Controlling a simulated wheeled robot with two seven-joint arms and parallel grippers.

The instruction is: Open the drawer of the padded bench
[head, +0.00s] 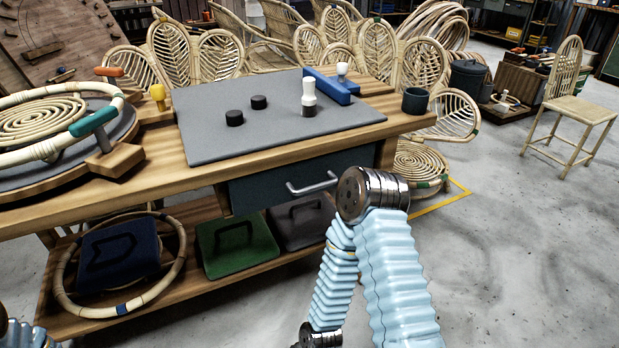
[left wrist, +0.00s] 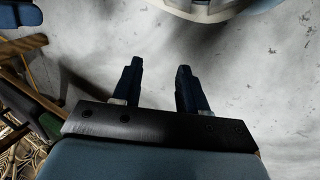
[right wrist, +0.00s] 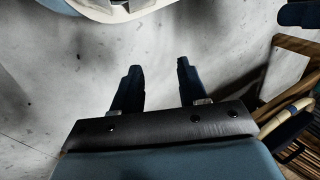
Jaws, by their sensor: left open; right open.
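The padded bench (head: 155,190) has a wooden top with a grey pad (head: 225,140) on it. Its dark blue-grey drawer (head: 262,191) sits under the top and looks shut. A silver bar handle (head: 312,185) is on the drawer front. My right arm stands in front of the bench's right end in the head view, its gripper out of sight there. In the right wrist view my right gripper (right wrist: 156,88) is open and empty above the floor. In the left wrist view my left gripper (left wrist: 160,88) is open and empty above the floor.
On the pad are black pucks (head: 259,102), a white-topped peg (head: 308,98) and a blue block (head: 335,90). A dark cup (head: 415,101) stands near the right corner. Floor (head: 530,240) at right is clear.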

